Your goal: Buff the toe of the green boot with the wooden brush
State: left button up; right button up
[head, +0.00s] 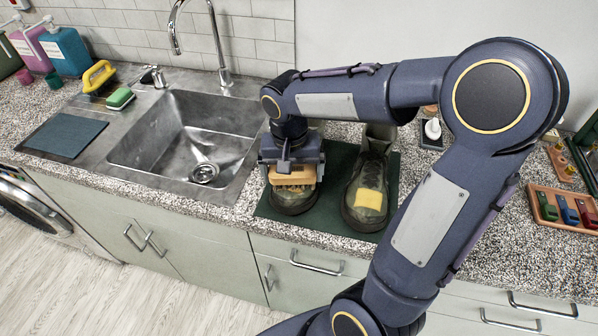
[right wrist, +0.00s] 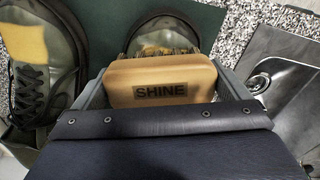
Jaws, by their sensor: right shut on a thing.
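A pair of green boots stands on a dark green mat (head: 275,211) on the counter. The left boot (head: 293,203) has its toe toward the front edge; my right gripper and the brush hide most of it. The right boot (head: 360,210) has a yellow patch on its toe. My right gripper (head: 293,176) is shut on the wooden brush (head: 291,178), above the left boot's toe. In the right wrist view the brush (right wrist: 160,80) reads "SHINE" and its bristles point at the boot toe (right wrist: 160,35); I cannot tell whether they touch. My left gripper is not in view.
A steel sink (head: 187,137) lies left of the mat, with a tall tap (head: 222,60). A wooden tray (head: 563,209) with coloured items is at the right.

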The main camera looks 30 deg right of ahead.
jog(key=shift+w+a, duration=1.05)
jog(key=shift+w, duration=0.05)
jog(key=shift+c, duration=0.4)
jog(key=shift+s+d+r, duration=0.1)
jog(key=shift+s+d, duration=0.85)
jog(key=shift+s, duration=0.05)
jog(key=shift+s+d, duration=0.9)
jog(key=shift+s, duration=0.05)
jog(key=r+p, duration=0.6)
jog(key=r, duration=0.1)
jog(key=shift+s+a, duration=0.15)
jog(key=shift+a, duration=0.05)
jog(key=shift+f, duration=0.1)
jog(key=shift+f, duration=0.15)
